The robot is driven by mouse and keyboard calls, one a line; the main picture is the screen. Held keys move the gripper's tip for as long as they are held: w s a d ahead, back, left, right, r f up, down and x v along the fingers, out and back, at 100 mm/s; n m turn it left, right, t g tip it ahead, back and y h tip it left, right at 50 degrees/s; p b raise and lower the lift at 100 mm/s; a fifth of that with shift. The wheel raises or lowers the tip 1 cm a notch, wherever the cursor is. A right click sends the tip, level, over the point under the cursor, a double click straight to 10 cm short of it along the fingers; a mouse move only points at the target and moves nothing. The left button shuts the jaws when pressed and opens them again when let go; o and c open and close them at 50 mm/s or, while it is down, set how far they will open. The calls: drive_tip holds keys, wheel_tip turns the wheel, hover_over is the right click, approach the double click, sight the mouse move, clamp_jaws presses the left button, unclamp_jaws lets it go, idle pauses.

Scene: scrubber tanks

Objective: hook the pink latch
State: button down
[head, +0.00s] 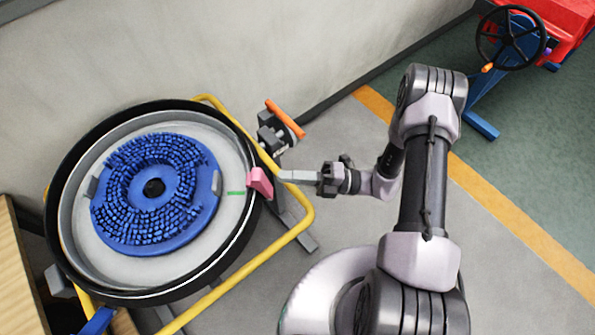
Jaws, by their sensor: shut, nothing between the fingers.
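The pink latch (261,183) is a small block on the right rim of the round tank (62,262). A short green mark (236,193) lies on the pale inner face just left of it. My gripper (284,176) points left, with its tip right beside the latch's right side. It is shut and empty. I cannot tell whether the tip touches the latch, or whether the latch is hooked.
A blue bristled disc (205,222) lies inside the tank. A yellow tube frame (245,270) runs around it. An orange-handled valve (285,118) stands just above my gripper. A wall is behind; a black handwheel (511,38) is at the upper right.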

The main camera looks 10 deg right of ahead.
sight(261, 175)
drive_tip(key=a+h+p, duration=0.1)
drive_tip(key=p, duration=0.1)
drive_tip(key=a+r+h+p, duration=0.1)
drive_tip(key=shift+w+a+r+p, duration=0.1)
drive_tip(key=shift+a+r+p, duration=0.15)
drive_tip(key=shift+r+p, duration=0.1)
drive_tip(key=shift+w+a+f+h+p, duration=0.15)
drive_tip(key=shift+a+h+p, duration=0.2)
drive_tip(key=shift+a, duration=0.35)
drive_tip(key=shift+d, duration=0.1)
